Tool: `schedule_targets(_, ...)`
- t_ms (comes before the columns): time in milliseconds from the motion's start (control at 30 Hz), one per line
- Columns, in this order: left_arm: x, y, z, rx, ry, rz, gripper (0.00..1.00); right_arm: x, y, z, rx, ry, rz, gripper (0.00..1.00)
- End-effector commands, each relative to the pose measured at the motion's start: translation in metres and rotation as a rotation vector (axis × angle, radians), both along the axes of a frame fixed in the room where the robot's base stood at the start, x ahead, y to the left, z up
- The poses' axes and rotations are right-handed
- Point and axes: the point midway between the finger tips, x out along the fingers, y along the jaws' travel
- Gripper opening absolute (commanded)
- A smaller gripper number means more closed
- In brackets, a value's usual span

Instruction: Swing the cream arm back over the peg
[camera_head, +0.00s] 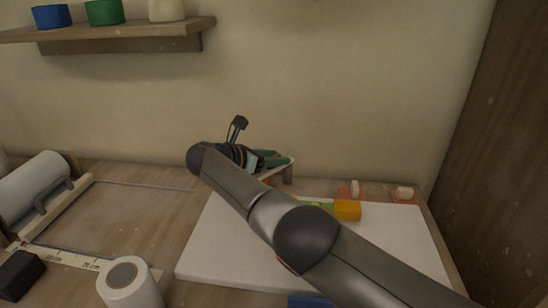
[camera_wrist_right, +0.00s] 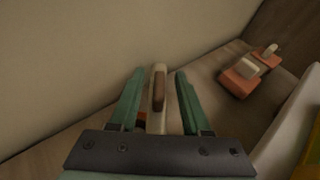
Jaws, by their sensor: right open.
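My right gripper (camera_head: 281,159) reaches to the back of the table near the wall, partly hidden behind my own arm. In the right wrist view its two green fingers (camera_wrist_right: 160,73) are open. Between them shows the cream arm (camera_wrist_right: 156,122), a narrow cream piece with a brown part on top; there is a gap on each side. In the head view a cream edge (camera_head: 291,161) shows beside the fingers, above an orange part. I cannot make out the peg for certain. My left gripper is not in view.
An orange base with cream pieces (camera_head: 375,191) stands at the back right, also in the wrist view (camera_wrist_right: 246,70). A white board (camera_head: 395,250) carries a yellow block (camera_head: 347,210). A white roll (camera_head: 131,285) stands front left. A shelf (camera_head: 120,32) hangs above.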

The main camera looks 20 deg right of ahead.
Motion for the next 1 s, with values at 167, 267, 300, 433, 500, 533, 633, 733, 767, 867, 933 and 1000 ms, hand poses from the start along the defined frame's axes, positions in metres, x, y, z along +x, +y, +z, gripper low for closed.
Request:
schedule_targets(167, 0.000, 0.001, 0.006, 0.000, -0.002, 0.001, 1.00, -0.003, 0.008, 0.005, 0.000, 0.000, 0.003, 0.47)
schedule_targets(267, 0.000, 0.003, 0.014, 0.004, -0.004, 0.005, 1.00, -0.009, 0.021, 0.013, 0.001, 0.001, 0.004, 0.47)
schedule_targets(300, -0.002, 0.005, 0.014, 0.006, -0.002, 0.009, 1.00, -0.012, 0.028, 0.016, 0.001, 0.000, 0.005, 0.47)
schedule_targets(433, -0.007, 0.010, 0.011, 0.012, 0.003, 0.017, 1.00, -0.025, 0.055, 0.026, 0.001, 0.000, 0.005, 0.47)
schedule_targets(500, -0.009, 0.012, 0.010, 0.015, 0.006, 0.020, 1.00, -0.032, 0.070, 0.032, 0.001, 0.000, 0.005, 0.47)
schedule_targets(533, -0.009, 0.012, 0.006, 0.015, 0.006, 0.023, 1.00, -0.035, 0.076, 0.034, 0.000, -0.003, 0.006, 0.47)
schedule_targets(633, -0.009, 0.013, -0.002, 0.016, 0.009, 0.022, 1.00, -0.041, 0.087, 0.038, -0.002, -0.005, 0.001, 0.47)
schedule_targets(733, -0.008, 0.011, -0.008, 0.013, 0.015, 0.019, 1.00, -0.043, 0.093, 0.041, -0.001, -0.008, 0.003, 0.47)
schedule_targets(767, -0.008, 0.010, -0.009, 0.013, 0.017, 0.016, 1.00, -0.043, 0.094, 0.042, 0.000, -0.007, 0.002, 0.47)
schedule_targets(867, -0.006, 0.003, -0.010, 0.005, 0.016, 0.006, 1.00, -0.046, 0.098, 0.044, 0.001, -0.007, 0.003, 0.47)
schedule_targets(933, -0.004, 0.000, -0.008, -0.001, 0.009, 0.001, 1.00, -0.047, 0.100, 0.046, -0.001, -0.006, 0.001, 0.47)
schedule_targets(1000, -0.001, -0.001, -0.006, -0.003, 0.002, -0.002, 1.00, -0.048, 0.102, 0.046, 0.000, -0.004, 0.001, 0.47)
